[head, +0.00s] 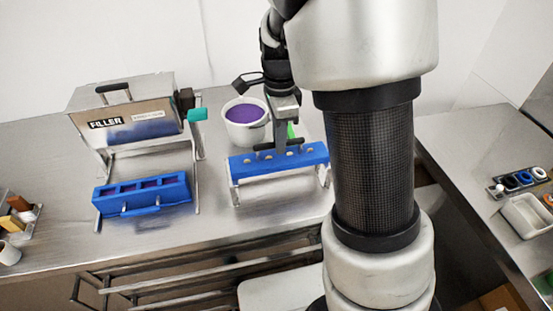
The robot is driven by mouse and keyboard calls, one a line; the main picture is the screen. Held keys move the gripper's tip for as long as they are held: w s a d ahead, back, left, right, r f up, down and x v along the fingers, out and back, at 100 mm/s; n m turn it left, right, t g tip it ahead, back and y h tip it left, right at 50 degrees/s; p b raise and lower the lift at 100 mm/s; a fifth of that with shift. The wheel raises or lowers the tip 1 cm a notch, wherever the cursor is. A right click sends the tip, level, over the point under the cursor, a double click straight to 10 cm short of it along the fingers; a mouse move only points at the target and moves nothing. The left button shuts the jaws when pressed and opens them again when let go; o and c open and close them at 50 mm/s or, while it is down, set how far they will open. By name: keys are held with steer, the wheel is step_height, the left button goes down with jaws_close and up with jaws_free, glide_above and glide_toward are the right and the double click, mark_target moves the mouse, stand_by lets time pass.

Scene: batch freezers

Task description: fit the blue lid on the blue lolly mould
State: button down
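The blue lid (252,167), a long bar with a row of small pale-rimmed holes and a dark handle (290,143) on top, is at a metal stand (236,192) in the middle of the counter. My gripper (280,147) points down at the lid's handle. Only one finger shows clearly, so I cannot tell whether it is shut on the handle. The blue lolly mould (142,208) stands to the left, in front of the filler. Its top is open, with a row of compartments that look dark purple inside.
The steel filler (135,132) with a teal-ended handle stands behind the mould. A white tub of purple mix (246,122) is behind the lid. My arm hides the counter to the right. A side counter (470,155) holds rings and a pale tray (528,214). Rails run below the front edge.

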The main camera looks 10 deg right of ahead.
steer(key=shift+r+p, duration=3.05)
steer(key=shift+r, duration=0.5)
